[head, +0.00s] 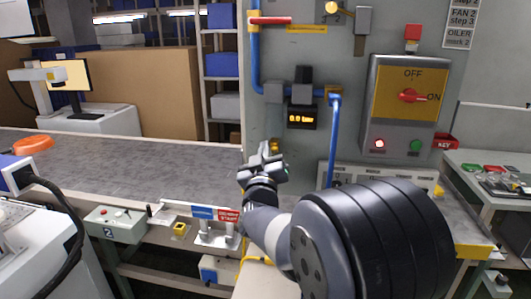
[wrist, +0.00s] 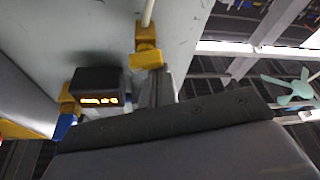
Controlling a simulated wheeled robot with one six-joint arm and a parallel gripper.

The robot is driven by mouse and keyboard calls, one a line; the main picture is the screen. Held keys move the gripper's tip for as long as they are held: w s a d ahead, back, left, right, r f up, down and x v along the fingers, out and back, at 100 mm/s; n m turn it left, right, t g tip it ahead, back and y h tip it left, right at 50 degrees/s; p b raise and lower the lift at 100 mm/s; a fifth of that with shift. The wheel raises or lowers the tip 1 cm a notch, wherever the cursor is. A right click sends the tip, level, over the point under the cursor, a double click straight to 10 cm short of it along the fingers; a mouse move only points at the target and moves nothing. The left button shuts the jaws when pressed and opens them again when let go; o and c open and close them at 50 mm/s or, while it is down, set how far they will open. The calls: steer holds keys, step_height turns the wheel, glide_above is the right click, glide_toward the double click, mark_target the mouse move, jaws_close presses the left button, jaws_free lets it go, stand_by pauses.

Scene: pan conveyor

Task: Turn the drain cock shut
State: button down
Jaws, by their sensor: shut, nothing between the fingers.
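A blue air line (head: 256,60) runs down the grey panel to a dark unit (head: 303,76) with a lit gauge (head: 301,118) that seems to read 0.0 bar. A small yellow fitting (head: 275,145) shows below this unit, just above my gripper (head: 264,157); I cannot tell surely whether it is the drain cock, or how its handle stands. My gripper is shut and empty, pointing up in front of the panel's lower left. In the wrist view, the gauge (wrist: 99,100) and a yellow fitting (wrist: 147,58) show beyond a dark grey shape that hides the lower half.
A red lever (head: 271,20) sits on the upper pipe. A blue hose (head: 334,140) hangs right of the gauge. A switch box (head: 402,105) has a red knob, a lit red lamp and a green button. The conveyor (head: 130,165) spans the left, carrying an orange pan (head: 33,144).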

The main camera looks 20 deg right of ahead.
steer(key=shift+f+n+g+y+b, duration=0.25)
steer(key=shift+n+y, duration=0.5)
steer(key=shift+n, duration=1.7)
steer(key=shift+f+n+g+y+b, duration=0.3)
steer(key=shift+n+y, duration=0.5)
steer(key=shift+n, duration=1.6)
steer(key=shift+f+n+g+y+b, duration=0.1)
steer(key=shift+f+n+g+y, duration=0.45)
steer(key=shift+n, duration=1.9)
steer(key=shift+r+t, duration=0.15)
steer(key=shift+t, duration=0.15)
